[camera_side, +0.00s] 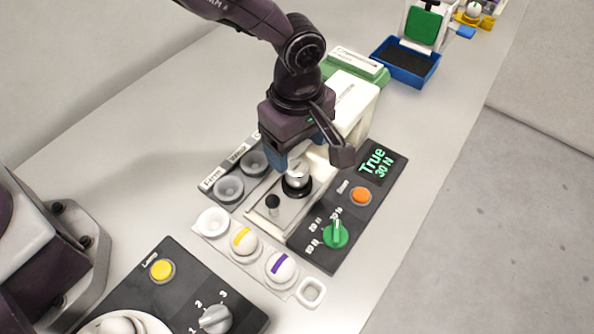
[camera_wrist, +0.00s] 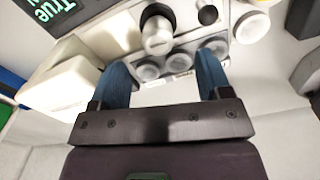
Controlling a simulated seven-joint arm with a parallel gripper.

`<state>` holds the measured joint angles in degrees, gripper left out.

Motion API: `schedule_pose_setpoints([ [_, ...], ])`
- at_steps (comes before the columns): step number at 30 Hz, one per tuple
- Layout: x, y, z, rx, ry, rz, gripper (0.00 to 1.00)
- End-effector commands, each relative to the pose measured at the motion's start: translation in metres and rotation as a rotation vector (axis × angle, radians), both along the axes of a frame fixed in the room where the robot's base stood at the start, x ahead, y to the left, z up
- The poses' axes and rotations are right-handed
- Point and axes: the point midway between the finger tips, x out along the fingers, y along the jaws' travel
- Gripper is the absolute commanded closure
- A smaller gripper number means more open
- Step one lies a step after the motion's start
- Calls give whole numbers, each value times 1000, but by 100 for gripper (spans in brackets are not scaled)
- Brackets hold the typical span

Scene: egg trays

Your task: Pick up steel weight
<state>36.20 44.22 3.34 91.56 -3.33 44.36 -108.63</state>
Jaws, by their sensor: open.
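The steel weight (camera_side: 297,178) is a short silver cylinder that appears to stand upright on a round black seat on the pale plate of the test device. In the wrist view the weight (camera_wrist: 158,36) shows its bright end, beyond the fingertips and near the midline between them. My gripper (camera_side: 282,157) hangs just above and behind it in the side view. In the wrist view, the blue fingers of my gripper (camera_wrist: 164,65) are spread wide with nothing between them. The far finger is mostly hidden in the side view.
A small black knob (camera_side: 272,203) stands on the same plate. A white column (camera_side: 352,100) rises close behind my gripper. A dark panel (camera_side: 325,252) carries a green dial, orange button and "True 30 N" display. Striped eggs (camera_side: 243,243) and grey cups (camera_side: 229,188) sit nearby.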

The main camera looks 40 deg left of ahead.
Motion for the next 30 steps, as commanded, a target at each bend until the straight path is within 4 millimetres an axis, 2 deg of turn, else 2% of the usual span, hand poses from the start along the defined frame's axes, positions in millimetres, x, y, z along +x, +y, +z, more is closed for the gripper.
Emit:
schedule_pose_setpoints([
  [3,0,0,-16,1,1,0,29],
  [8,1,1,-25,0,1,-1,29],
  [18,4,3,-70,0,1,-1,29],
  [26,5,2,-73,-1,-1,-1,29],
  [27,5,2,-73,-1,-1,-1,31],
  [30,5,2,-73,0,-1,-1,54],
])
